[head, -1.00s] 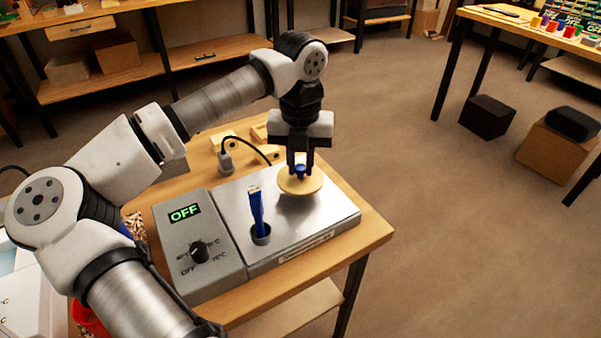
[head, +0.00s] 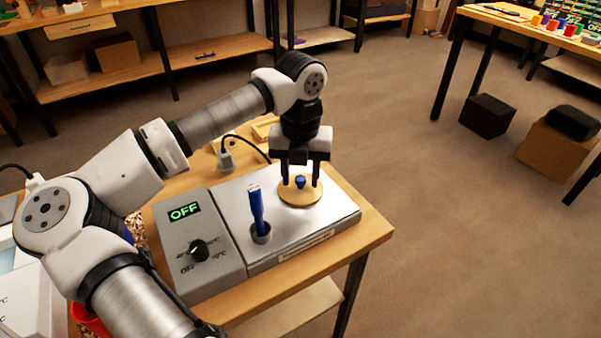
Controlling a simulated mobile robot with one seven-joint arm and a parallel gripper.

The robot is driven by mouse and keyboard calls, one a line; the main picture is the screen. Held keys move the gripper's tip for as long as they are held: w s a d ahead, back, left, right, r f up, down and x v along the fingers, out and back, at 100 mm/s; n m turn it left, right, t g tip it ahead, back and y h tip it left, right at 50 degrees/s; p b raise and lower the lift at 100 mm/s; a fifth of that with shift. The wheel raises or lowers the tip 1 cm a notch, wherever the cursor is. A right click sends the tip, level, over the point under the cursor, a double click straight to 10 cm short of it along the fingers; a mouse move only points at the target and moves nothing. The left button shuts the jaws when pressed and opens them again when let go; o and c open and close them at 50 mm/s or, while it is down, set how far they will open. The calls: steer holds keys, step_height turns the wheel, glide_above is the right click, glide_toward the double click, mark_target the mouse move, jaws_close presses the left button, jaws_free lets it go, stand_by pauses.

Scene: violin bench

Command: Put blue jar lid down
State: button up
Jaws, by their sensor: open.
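The jar lid is a round tan disc (head: 301,195) with a blue knob (head: 300,181) on top. It lies on the metal top of the hot plate unit (head: 325,222), toward its back, and looks flat. My gripper (head: 300,184) points down over the lid. Its two fingers are open, one on each side of the blue knob, with a gap to it. Whether the fingertips touch the disc I cannot tell.
The grey control box (head: 197,243) reads OFF. A plug with a black cable (head: 225,158) is behind. The wooden bench's right edge (head: 375,225) is clear.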

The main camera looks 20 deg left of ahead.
mark_target(300, 178)
steer(key=shift+r, duration=0.1)
step_height(300, 178, up, 12)
stand_by(0.5)
steer(key=shift+r, duration=0.1)
